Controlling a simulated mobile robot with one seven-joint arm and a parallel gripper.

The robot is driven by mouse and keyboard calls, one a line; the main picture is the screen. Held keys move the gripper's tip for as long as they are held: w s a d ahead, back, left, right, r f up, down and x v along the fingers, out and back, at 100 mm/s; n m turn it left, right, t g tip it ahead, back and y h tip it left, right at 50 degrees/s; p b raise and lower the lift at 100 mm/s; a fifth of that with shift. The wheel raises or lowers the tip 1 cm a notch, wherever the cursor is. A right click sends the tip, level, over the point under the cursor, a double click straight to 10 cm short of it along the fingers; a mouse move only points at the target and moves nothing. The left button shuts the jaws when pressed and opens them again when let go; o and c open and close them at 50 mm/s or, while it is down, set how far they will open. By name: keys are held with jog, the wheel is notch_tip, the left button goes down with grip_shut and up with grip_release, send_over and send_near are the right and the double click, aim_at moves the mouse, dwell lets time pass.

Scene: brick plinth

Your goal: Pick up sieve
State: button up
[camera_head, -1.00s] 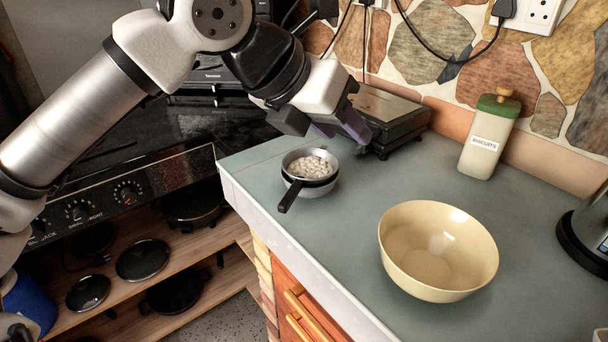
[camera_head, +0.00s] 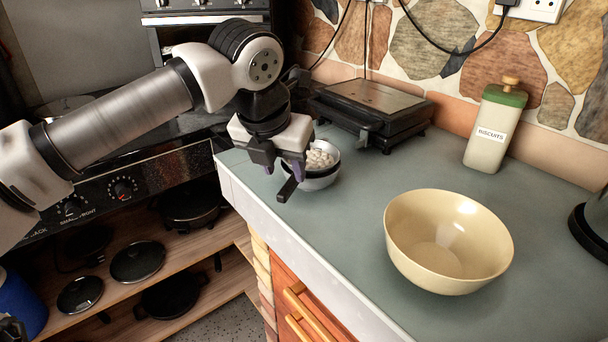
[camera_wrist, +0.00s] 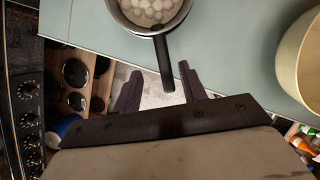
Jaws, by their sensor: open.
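The sieve (camera_head: 332,164) is a small metal bowl shape with a black handle (camera_head: 287,190), set in or on a metal bowl at the counter's left part. It holds pale round pieces. In the wrist view the sieve (camera_wrist: 126,22) is at the top, its handle (camera_wrist: 164,66) pointing down with its end between the fingers. My gripper (camera_head: 283,171) is open and empty, over the handle side of the sieve and partly hiding it. In the wrist view my gripper (camera_wrist: 157,82) has one finger on each side of the handle's end. I cannot tell whether it touches.
A cream bowl (camera_head: 448,240) stands on the grey-green counter (camera_head: 345,230) to the right. A black grill (camera_head: 372,108) stands behind the sieve, and a biscuit jar (camera_head: 492,130) by the stone wall. The stove (camera_head: 150,180) is to the left. The counter front is clear.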

aim_at(291, 180)
jog(key=x, duration=0.1)
jog(key=b+x, duration=0.1)
jog(key=x, duration=0.1)
jog(key=b+x, duration=0.1)
jog(key=x, duration=0.1)
jog(key=shift+d, duration=0.3)
jog(key=shift+r, duration=0.1)
grip_shut()
